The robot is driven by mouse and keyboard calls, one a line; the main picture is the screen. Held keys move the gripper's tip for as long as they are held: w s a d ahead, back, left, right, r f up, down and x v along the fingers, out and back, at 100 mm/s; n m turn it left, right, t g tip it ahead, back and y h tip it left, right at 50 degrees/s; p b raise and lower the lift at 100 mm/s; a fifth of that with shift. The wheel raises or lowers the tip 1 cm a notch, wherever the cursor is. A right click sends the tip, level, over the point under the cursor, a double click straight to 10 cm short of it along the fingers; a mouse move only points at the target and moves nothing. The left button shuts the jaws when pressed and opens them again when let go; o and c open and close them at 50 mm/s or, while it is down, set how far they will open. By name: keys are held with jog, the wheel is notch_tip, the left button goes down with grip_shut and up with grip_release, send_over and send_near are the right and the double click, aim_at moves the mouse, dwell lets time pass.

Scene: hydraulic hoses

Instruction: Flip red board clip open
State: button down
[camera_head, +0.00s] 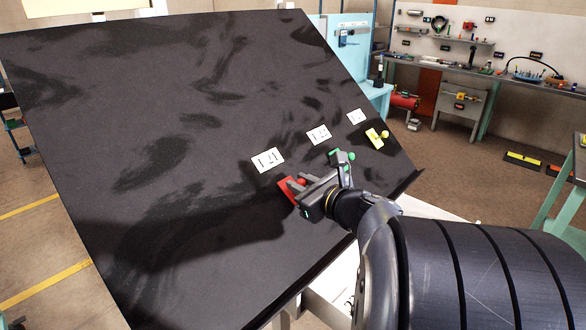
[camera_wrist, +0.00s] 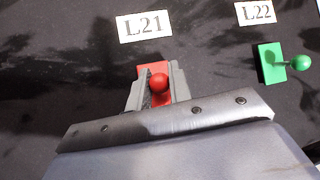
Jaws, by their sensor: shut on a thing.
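The red board clip (camera_head: 288,189) sits on the tilted black board (camera_head: 150,130), below the white label L21 (camera_wrist: 145,25). It has a red base plate and a red ball knob, which shows in the wrist view (camera_wrist: 159,83). My gripper (camera_head: 296,184) is at the red clip, with its two grey fingers on either side of the knob. In the wrist view the fingers (camera_wrist: 158,88) are closed in around the red knob and stem. The lower part of the clip is hidden behind my gripper.
A green clip (camera_wrist: 272,62) with a ball knob sits to the right, below label L22 (camera_wrist: 258,12). A yellow clip (camera_head: 376,138) is farther right near the board's edge. The board's upper left is bare. Workbenches stand behind.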

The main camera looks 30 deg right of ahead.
aim_at(287, 177)
jog(key=g+p, duration=0.1)
jog(key=p, duration=0.1)
jog(key=r+g+p, duration=0.1)
jog(key=p, duration=0.2)
jog(key=r+p, duration=0.1)
jog(key=p, duration=0.1)
jog(key=shift+w+a+r+g+h, duration=0.1)
jog(key=shift+w+g+h, duration=0.2)
jog(key=shift+g, duration=0.1)
jog(key=g+p, duration=0.1)
jog(key=p, duration=0.1)
jog(key=g+p, duration=0.2)
jog(key=shift+w+a+r+n+h+p, duration=0.15)
jog(key=shift+w+r+n+h+p, duration=0.15)
jog(key=shift+w+r+n+h, duration=0.1)
jog(key=shift+w+a+r+g+h, duration=0.15)
jog(key=shift+w+r+g+h, duration=0.15)
jog(key=shift+g, duration=0.55)
jog(key=shift+w+a+r+g+h, duration=0.1)
jog(key=shift+w+g+h, duration=0.2)
jog(key=shift+g, duration=0.55)
jog(key=shift+w+a+r+n+g+h, duration=0.1)
jog(key=shift+w+n+g+h, duration=0.2)
jog(key=shift+g, duration=0.4)
jog(key=shift+w+a+r+n+g+h, duration=0.1)
jog(key=shift+w+g, duration=0.25)
jog(key=shift+g, duration=0.35)
jog(key=c, duration=1.3)
grip_release()
jog(key=shift+c, duration=0.2)
